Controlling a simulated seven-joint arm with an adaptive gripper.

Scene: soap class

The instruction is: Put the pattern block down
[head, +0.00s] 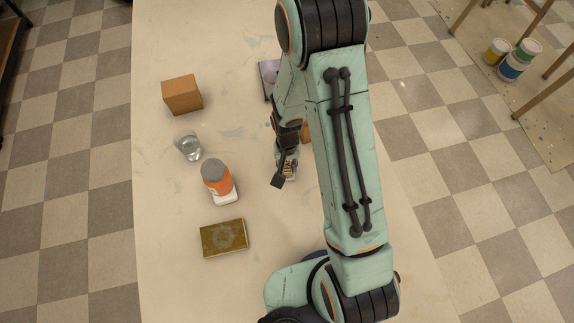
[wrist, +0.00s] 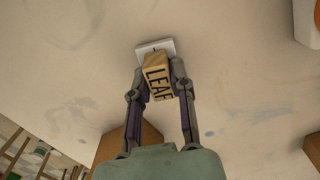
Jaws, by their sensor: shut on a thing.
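The pattern block, a tan wooden block with dark letters reading LEAF (wrist: 157,76), is between my gripper's fingertips (wrist: 160,82) in the wrist view. My gripper is shut on it. A white flat square piece (wrist: 146,49) shows just beyond the block; I cannot tell whether the block touches it. In the head view my gripper (head: 287,165) is over the middle of the table, right of the orange bottle, and only a small part of the block shows there. My arm hides part of the table.
A clear glass (head: 187,146), a brown box (head: 181,96) and a gold-green box (head: 224,239) stand on the left half of the table (head: 165,200).

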